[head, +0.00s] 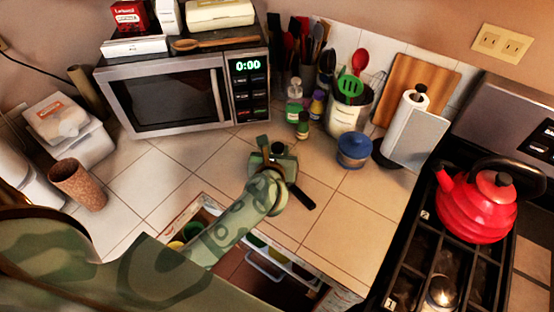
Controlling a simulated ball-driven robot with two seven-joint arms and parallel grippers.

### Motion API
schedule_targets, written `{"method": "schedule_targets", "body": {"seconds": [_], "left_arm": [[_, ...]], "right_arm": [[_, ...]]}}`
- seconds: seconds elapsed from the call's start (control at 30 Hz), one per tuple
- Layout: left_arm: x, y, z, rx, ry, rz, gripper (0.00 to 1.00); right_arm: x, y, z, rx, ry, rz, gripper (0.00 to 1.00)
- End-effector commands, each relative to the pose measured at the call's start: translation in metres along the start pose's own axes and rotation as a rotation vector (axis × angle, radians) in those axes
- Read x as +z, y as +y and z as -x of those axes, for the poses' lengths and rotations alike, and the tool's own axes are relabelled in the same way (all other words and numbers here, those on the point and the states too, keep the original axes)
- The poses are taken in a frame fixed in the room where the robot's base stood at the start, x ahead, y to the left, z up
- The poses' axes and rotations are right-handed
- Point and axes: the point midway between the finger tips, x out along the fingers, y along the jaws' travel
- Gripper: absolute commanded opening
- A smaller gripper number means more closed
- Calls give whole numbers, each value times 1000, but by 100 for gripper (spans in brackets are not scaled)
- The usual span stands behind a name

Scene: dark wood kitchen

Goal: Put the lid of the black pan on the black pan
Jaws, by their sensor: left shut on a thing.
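My left arm, green-patterned, reaches in from the lower left over the tiled counter. My left gripper (276,159) is at its end, in the middle of the counter, and is shut on a dark thing. A straight black handle (301,196) sticks out beside it to the lower right. The gripper and wrist hide most of the dark thing, so I cannot tell whether it is the black pan or its lid. A shiny round thing (440,292) sits on the stove at the lower right; I cannot tell what it is. My right gripper is not in view.
A red kettle (478,206) stands on the stove (400,268). A blue-lidded jar (354,150), a paper towel roll (412,130) and a utensil crock (346,117) stand at the right back. A microwave (170,90) stands behind. An open drawer (268,262) is below the counter edge.

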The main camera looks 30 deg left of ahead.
Motion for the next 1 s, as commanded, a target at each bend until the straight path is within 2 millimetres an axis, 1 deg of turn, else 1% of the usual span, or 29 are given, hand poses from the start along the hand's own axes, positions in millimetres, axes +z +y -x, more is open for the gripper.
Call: {"method": "schedule_targets", "body": {"seconds": [0.03, 0.1, 0.2, 0.47, 0.83, 0.97, 1.0], "left_arm": [[-10, 0, -4, 1, 3, -1, 5], [-20, 0, -8, 1, 2, -2, 5], [-28, 0, -11, 0, 1, -1, 5], [-28, 0, -11, 0, -1, -1, 5], [-39, 0, -15, 0, 0, -1, 5], [-38, 0, -15, 0, -1, 0, 5], [-39, 0, -15, 0, 0, 0, 43]], "right_arm": [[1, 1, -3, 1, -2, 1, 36], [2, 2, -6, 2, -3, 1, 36], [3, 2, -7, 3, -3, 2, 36], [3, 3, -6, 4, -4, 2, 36], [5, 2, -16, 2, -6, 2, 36], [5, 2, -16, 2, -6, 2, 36], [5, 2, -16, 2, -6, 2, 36]]}}
